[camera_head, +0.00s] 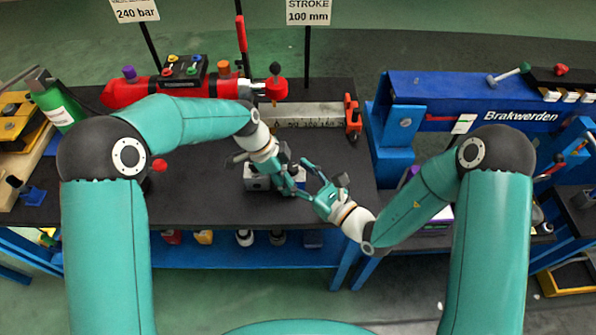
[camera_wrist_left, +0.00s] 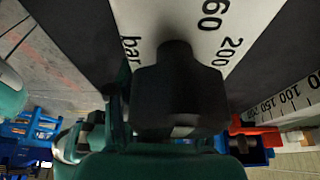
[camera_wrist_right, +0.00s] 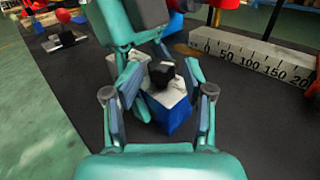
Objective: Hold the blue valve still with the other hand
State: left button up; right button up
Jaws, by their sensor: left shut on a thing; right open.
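The blue valve (camera_wrist_right: 174,122) is a block with a blue side, a pale top and a black knob (camera_wrist_right: 163,76). The left gripper is shut and appears to grip the black knob, which fills the middle of the left wrist view (camera_wrist_left: 180,95) before a white "bar" scale. My right gripper (camera_head: 306,178) is open. In the right wrist view its fingers (camera_wrist_right: 160,95) spread to either side of the block; contact cannot be told.
A blue frame (camera_head: 400,130) rises at the right. The dark table's front is mostly clear.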

jog(key=v, duration=0.7)
jog(key=shift+s+d, duration=0.15)
jog(key=shift+d, duration=0.05)
pick_arm(q)
jog(key=o, duration=1.5)
